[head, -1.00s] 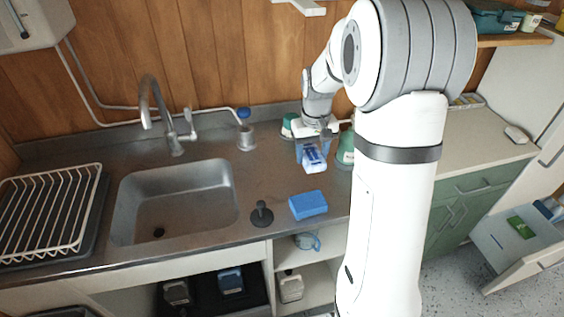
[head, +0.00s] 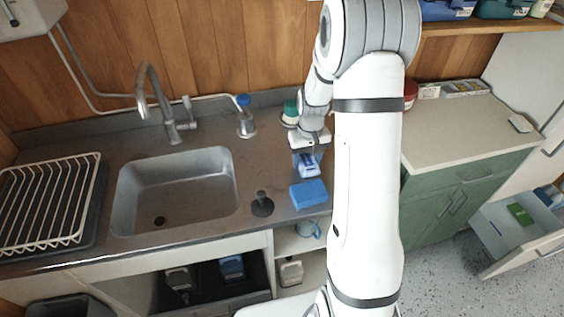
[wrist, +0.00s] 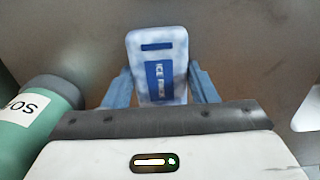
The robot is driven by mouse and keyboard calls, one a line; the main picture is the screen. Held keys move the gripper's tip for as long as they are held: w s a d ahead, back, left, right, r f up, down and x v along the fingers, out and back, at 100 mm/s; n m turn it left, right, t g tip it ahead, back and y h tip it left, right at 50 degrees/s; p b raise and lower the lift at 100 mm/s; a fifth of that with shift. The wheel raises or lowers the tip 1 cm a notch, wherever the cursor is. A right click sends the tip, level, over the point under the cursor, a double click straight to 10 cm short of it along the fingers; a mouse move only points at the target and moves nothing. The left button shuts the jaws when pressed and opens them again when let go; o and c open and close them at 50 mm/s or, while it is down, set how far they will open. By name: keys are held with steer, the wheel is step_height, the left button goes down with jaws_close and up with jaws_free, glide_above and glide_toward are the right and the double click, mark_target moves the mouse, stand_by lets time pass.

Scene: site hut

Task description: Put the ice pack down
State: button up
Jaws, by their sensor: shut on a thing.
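The ice pack (head: 308,168) is a small white and blue slab with a blue label. My gripper (head: 306,158) is shut on it over the steel counter (head: 225,150), behind the blue sponge. In the wrist view the ice pack (wrist: 158,45) stands out between the two blue fingers of my gripper (wrist: 162,92), its label facing the camera. Its lower end is hidden by the gripper body. I cannot tell whether the pack touches the counter.
A blue sponge (head: 309,193) and a black plunger-like thing (head: 262,205) lie in front. A green bottle (wrist: 35,118) stands close to the left of my gripper. The sink (head: 125,200) and dish rack (head: 82,195) are farther left. My arm hides the counter's right part.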

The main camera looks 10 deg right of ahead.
steer(key=shift+a, duration=0.1)
steer(key=o, duration=1)
steer(key=shift+f, duration=0.1)
steer(key=shift+o, duration=0.2)
